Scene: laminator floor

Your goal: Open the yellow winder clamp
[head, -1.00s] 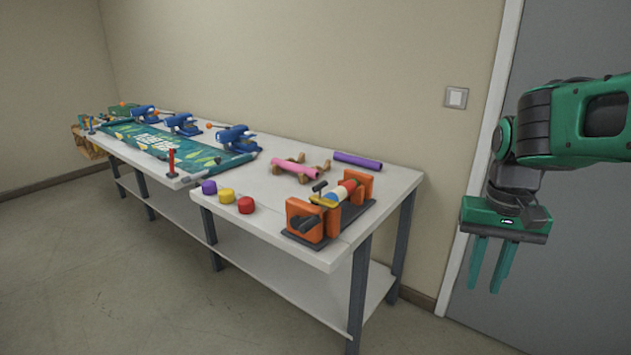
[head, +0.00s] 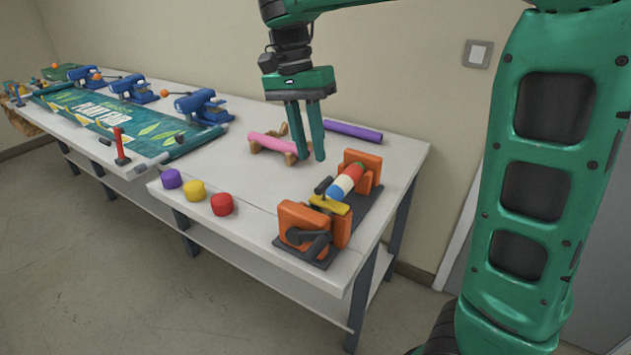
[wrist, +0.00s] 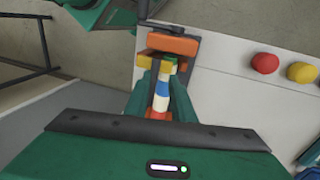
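The yellow winder clamp (head: 330,205) sits on the orange winder (head: 305,222) at the near right end of the table, with a small dark knob (head: 323,186) above it. A striped roll (head: 347,182) in red, white, blue and green lies between the winder's orange end blocks. My gripper (head: 309,158) points down above and behind the winder, its two green fingers apart and nothing seen between them.
Purple, yellow and red pots (head: 222,204) stand left of the winder. A pink roll (head: 272,142) on a wooden stand and a purple roll (head: 352,132) lie behind. Blue machines (head: 203,105) and a green banner (head: 100,115) fill the far left. The table's right edge is close to the winder.

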